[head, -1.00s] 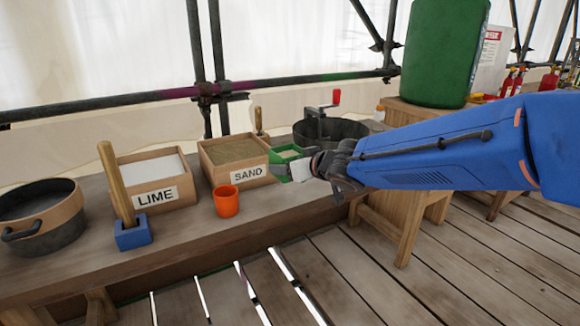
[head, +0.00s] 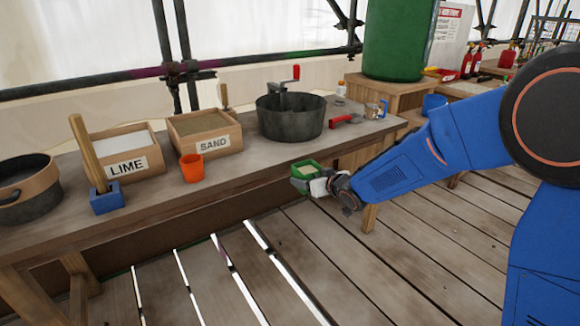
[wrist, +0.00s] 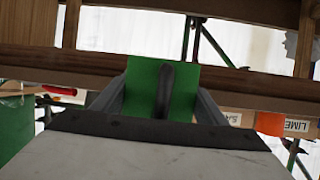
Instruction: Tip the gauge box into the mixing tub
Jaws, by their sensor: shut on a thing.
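The green gauge box (head: 305,171) is in my gripper (head: 320,185), in front of the bench's front edge and apart from the tub. It looks upright, with pale material inside. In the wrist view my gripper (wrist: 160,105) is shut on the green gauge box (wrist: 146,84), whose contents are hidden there. A dark round tub (head: 291,124), which looks like the mixing tub, stands on the bench behind the gauge box. A red-handled crank (head: 283,84) shows at its back rim. What is inside the tub is hard to see.
A red-handled tool (head: 345,120) lies right of the tub.

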